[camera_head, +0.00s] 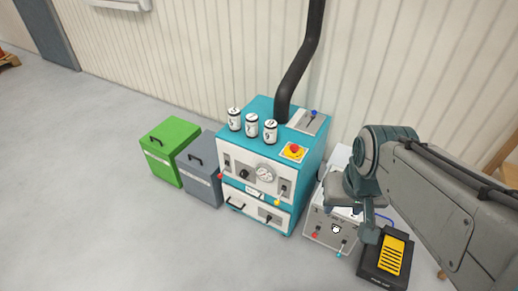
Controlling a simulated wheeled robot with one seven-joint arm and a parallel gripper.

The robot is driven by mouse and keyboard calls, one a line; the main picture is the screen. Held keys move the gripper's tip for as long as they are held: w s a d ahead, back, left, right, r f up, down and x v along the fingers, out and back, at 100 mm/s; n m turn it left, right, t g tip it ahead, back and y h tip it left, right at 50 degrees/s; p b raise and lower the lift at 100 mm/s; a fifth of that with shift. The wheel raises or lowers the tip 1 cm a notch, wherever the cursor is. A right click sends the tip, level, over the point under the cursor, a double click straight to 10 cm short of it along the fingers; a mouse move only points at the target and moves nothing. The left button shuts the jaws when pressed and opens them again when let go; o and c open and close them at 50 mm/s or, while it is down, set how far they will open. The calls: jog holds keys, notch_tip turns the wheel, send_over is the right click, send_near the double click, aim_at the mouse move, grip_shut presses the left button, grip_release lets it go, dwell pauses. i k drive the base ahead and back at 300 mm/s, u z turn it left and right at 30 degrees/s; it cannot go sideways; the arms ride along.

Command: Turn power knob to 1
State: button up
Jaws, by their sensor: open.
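A grey-white power box (321,222) stands on the floor to the right of the teal machine. On its front is a small round knob (336,229), with a red and a light blue connector below it. The setting the knob points to is too small to read. My gripper (360,212) is over the right part of the box, close to the knob and to its right. It is open, though its fingertips are hard to make out. My wrist hides part of the box's top and right side.
The teal machine (262,155) carries three white canisters (251,124), a gauge (265,173) and a red stop button (294,150). Grey (199,167) and green (168,148) bins stand left. A black-and-yellow pedal (391,255) lies right of the box. The floor at front left is clear.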

aim_at(244, 174)
jog(key=k, duration=0.6)
jog(key=u, duration=0.85)
jog(key=i, duration=1.5)
jog(key=z, duration=0.55)
